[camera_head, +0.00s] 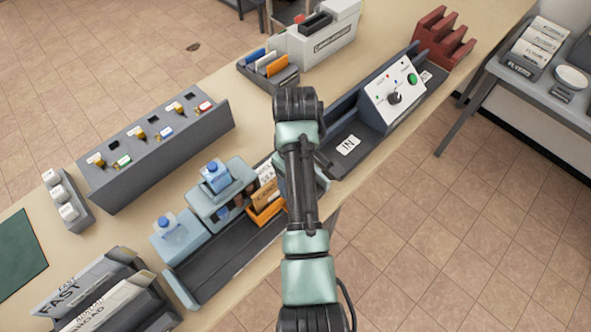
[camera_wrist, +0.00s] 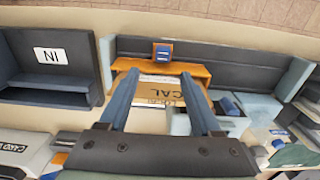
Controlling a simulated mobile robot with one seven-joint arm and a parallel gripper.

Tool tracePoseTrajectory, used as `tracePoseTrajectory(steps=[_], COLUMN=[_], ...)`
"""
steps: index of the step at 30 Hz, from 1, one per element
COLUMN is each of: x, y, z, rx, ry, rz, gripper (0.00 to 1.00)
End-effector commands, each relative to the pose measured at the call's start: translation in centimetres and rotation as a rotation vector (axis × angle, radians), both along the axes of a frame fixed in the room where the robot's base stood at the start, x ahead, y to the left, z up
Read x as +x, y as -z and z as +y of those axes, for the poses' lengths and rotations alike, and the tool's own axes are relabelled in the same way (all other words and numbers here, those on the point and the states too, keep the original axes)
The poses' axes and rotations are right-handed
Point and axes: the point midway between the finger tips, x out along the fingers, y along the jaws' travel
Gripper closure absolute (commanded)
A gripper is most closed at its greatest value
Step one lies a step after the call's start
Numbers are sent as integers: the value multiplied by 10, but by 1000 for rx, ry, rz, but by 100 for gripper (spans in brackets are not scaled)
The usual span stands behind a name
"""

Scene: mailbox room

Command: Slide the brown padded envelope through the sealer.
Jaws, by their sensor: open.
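A tan-brown piece with printed letters (camera_wrist: 160,102), which may be the brown padded envelope, sits in an orange holder (camera_wrist: 192,69) in the wrist view. The orange holder (camera_head: 268,214) stands in a long dark tray, left of my arm in the head view. My gripper (camera_wrist: 160,74) is open, its two blue-grey fingers on either side of the brown piece in the wrist view. I cannot tell whether they touch it. In the head view my arm hides the gripper. The sealer seems to be the dark unit (camera_head: 397,96) with a knob, green button and "IN" bed (camera_head: 347,146).
A red rack (camera_head: 440,40) stands past the sealer. Bare counter lies between the grey box and sealer.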

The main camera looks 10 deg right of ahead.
Motion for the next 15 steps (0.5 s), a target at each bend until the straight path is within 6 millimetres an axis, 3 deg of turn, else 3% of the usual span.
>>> tracePoseTrajectory(steps=[6, 15], x=[1, 0], y=[-32, -41], z=[-1, -1], rx=[0, 0], ry=[1, 1], rz=[-4, 0], gripper=[35, 35])
